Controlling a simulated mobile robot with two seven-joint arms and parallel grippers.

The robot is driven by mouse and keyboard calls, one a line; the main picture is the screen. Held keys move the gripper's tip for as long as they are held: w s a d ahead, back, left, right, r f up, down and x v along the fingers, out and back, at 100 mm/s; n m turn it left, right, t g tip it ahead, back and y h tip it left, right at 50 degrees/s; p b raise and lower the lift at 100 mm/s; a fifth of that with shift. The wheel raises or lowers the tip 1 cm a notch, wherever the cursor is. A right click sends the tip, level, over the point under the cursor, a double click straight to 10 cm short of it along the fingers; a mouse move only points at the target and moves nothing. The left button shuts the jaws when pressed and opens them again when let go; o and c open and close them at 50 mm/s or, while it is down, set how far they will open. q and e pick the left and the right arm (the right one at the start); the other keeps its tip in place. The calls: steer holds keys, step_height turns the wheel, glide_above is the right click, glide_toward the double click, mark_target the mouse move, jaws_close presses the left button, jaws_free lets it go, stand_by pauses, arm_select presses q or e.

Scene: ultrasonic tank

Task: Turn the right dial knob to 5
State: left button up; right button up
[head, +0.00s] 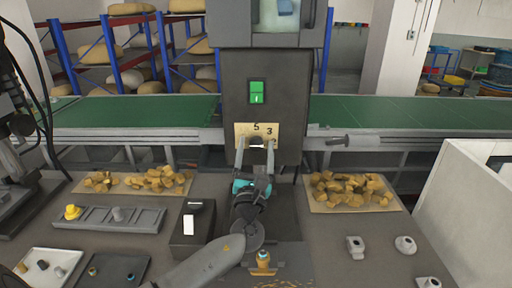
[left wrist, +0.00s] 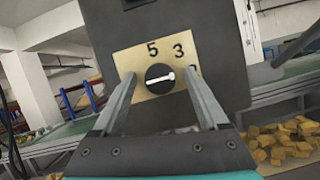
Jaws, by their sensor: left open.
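A round black dial knob (left wrist: 159,78) with a white pointer line sits on a yellowish number plate (left wrist: 146,59) on the front of a dark grey machine column. The plate shows 5 and 3; another numeral at its right is partly hidden by a finger. The pointer lies nearly level, its brighter end toward the right. My left gripper (left wrist: 160,86) is open, its fingers on either side of the knob with gaps visible. I cannot tell how deep they reach. In the head view the left gripper (head: 256,145) is in front of the plate (head: 245,129). My right gripper is not seen.
A green switch (head: 257,92) is above the plate on the column (head: 235,60). A green conveyor (head: 370,113) runs behind. Trays of yellow chunks (head: 350,190) lie either side on the table. A white box wall (head: 470,200) stands at right.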

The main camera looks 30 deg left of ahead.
arm_select(q)
jaws_close()
stand_by(0.7)
